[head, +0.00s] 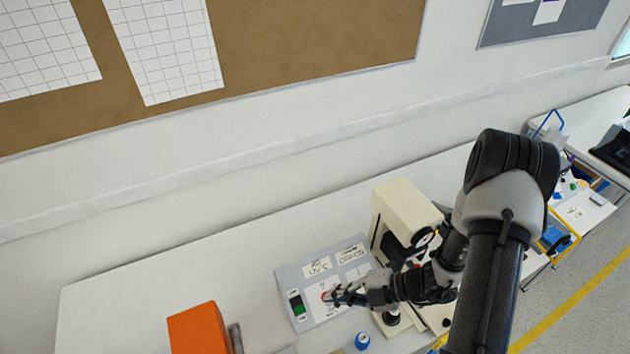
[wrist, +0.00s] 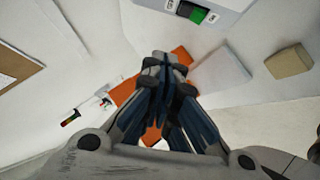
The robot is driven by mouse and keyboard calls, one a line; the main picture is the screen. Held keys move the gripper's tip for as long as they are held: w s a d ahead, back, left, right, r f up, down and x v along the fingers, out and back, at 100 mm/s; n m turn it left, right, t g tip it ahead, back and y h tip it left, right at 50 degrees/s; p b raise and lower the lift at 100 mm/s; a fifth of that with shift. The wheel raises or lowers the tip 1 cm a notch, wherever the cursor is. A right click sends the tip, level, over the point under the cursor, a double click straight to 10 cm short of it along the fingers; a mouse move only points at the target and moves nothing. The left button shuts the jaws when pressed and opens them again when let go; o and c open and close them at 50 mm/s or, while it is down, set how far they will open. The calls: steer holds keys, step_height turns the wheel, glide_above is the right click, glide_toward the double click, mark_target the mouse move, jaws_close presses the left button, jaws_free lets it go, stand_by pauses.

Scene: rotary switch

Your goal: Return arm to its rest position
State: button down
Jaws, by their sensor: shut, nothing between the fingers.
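My gripper (head: 338,294) is at the front of the grey control panel (head: 290,275) in the head view. Its fingers cover part of the panel's lower middle, and a bit of red (head: 326,296) shows beside them. Whether the fingers touch the panel cannot be told. In the wrist view the gripper (wrist: 167,58) has its fingers together with nothing between them. The panel's green and black switch (head: 298,306) shows at its left end, and also at the top of the wrist view (wrist: 195,13). The rotary switch cannot be made out clearly.
A beige machine (head: 408,212) stands right of the panel, close behind my arm. An orange box (head: 199,329) stands to the left, and a small blue-topped item (head: 362,340) lies in front. The white table (head: 130,300) is clear at far left. A wall rises behind.

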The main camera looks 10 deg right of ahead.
steer(key=s+a+r+n+g+h+b, duration=0.25)
steer(key=r+n, duration=0.45)
steer(key=n, duration=0.5)
steer(key=s+a+r+n+g+h+b, duration=0.15)
steer(key=s+r+n+b, duration=0.35)
steer(key=n, duration=0.7)
steer(key=s+d+r+n+t+h+b, duration=0.2)
steer(key=s+d+r+n+h, duration=0.1)
steer(key=n, duration=0.8)
steer(key=s+d+r+n+t+h+b, duration=0.2)
steer(key=s+d+r+n+t+h, duration=0.1)
steer(key=n, duration=0.9)
steer(key=shift+r+h+b, duration=0.4)
steer(key=shift+r+h, duration=0.2)
steer(key=shift+r, duration=0.55)
